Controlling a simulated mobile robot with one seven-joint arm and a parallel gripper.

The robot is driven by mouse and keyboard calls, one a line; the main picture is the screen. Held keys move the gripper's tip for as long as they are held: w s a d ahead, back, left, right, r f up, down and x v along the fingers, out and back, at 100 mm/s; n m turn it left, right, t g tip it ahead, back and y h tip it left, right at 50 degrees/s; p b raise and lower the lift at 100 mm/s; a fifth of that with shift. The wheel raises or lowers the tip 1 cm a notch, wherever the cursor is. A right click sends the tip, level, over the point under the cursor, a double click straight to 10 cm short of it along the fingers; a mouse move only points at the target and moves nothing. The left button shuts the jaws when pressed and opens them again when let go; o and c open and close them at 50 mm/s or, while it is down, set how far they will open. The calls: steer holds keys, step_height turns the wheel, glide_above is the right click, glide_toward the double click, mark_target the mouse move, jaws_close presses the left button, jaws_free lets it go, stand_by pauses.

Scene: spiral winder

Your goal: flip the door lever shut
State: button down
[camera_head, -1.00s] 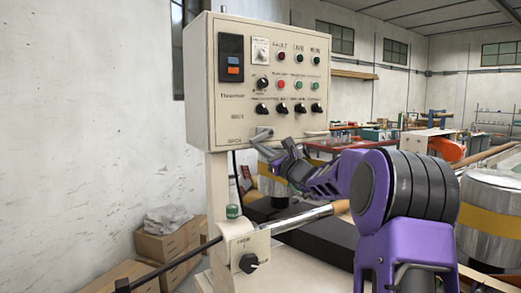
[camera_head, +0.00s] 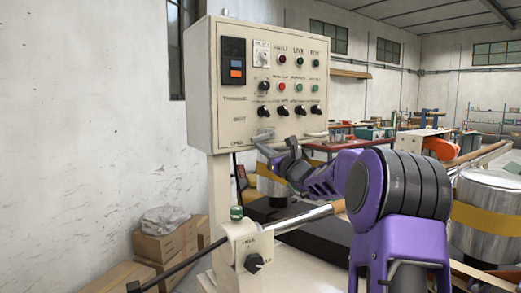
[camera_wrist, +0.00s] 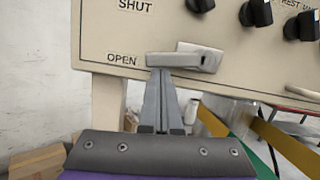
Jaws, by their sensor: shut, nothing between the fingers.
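The door lever (camera_wrist: 180,60) is a light grey handle low on the front of the cream control box (camera_head: 228,120). In the wrist view its free end points left, level with the OPEN label; the SHUT label is higher up. The lever also shows at the box's lower edge in the head view (camera_head: 264,134), small and partly merged with my fingers. My gripper (camera_wrist: 160,72) is shut and empty. Its fingertips are just under the lever's free end, touching or very close; I cannot tell which. The lever is not between the fingers.
Black knobs (camera_wrist: 256,13) sit above and right of the lever. A pale handle (camera_head: 316,134) is on the box's lower edge. Below are a post with a dial box (camera_head: 251,248) and a metal rod (camera_head: 308,215). A wall is at the left.

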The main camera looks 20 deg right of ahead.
steer(key=m, duration=0.1)
steer(key=r+m, duration=0.1)
steer(key=shift+a+r+m+h, duration=0.2)
steer(key=shift+a+m+h, duration=0.2)
steer(key=m, duration=0.1)
steer(key=r+m+h, duration=0.1)
steer(key=shift+s+a+m+p, duration=0.1)
steer(key=shift+m+p, duration=0.25)
steer(key=shift+m, duration=0.05)
steer(key=shift+r, duration=0.7)
steer(key=shift+f, duration=0.15)
